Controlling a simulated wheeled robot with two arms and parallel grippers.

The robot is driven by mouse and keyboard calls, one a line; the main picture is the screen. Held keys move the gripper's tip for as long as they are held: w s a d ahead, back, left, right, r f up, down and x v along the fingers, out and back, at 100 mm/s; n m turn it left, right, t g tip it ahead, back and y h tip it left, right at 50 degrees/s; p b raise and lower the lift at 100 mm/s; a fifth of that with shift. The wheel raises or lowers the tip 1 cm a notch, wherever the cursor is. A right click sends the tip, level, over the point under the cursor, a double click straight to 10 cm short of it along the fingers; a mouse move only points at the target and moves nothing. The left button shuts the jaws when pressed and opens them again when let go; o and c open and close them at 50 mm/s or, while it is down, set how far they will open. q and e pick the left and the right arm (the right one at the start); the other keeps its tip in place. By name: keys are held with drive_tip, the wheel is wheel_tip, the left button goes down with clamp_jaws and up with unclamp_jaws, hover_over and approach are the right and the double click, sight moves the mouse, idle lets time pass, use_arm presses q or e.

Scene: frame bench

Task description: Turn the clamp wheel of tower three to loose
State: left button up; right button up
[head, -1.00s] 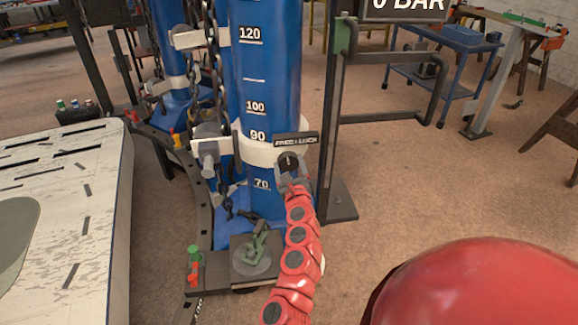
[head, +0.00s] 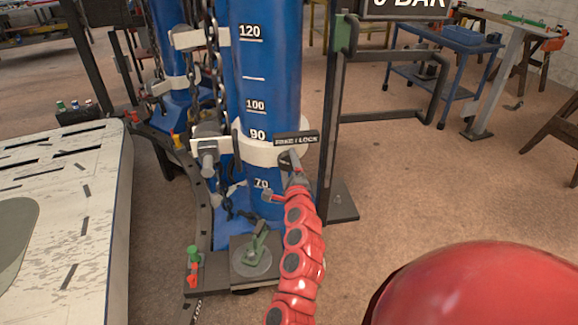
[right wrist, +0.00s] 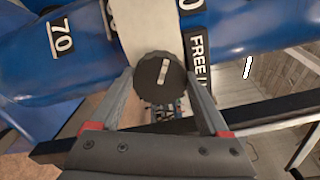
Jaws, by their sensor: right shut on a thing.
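The clamp wheel (right wrist: 149,88) is a dark round knob with a white mark, on the white collar band (head: 262,151) of the near blue tower (head: 263,95). A dark plate with FREE and LOCK (head: 297,138) sits just above it in the head view. My right gripper (right wrist: 160,76) is shut on the wheel, one finger on each side. In the head view my right gripper (head: 286,174) partly hides the wheel. The white mark runs nearly upright in the right wrist view. No tower number is readable. My left gripper is not in view.
A dark post with a bar (head: 332,120) stands close to the right of the tower. Chains (head: 216,90) hang at its left. A pale panel (head: 85,230) lies at left.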

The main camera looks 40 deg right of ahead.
drive_tip(key=n, duration=0.5)
drive_tip(key=shift+n+b, duration=0.3)
drive_tip(key=shift+b, duration=0.05)
drive_tip(key=n, duration=0.4)
drive_tip(key=shift+a+f+n+b, duration=0.1)
drive_tip(key=shift+f+n+b, duration=0.05)
drive_tip(key=shift+n+b, duration=0.2)
drive_tip(key=n+b, duration=0.1)
drive_tip(key=n, duration=0.4)
drive_tip(key=shift+b, duration=0.35)
drive_tip(key=n+b, duration=0.1)
drive_tip(key=n, duration=0.3)
drive_tip(key=shift+n, duration=0.25)
drive_tip(key=o, duration=1.2)
drive_tip(key=shift+o, duration=0.2)
